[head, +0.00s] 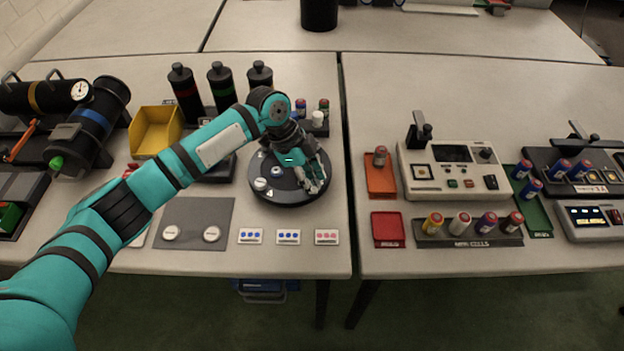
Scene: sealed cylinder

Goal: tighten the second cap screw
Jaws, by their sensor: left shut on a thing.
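A round dark fixture (290,198) stands on the left table near its right edge. A pale round screw head (261,184) sits on its left side, and a small blue-and-white part (277,172) is near its middle. My left gripper (315,182) reaches down over the right side of the fixture. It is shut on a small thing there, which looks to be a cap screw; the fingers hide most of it. My right gripper is not in view.
A grey mat (194,236) with two pale round caps and several dotted cards (288,237) lie in front. Dark bottles (221,86) and a yellow bin (155,132) stand behind my arm. A tester (453,171) and cells are on the right table.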

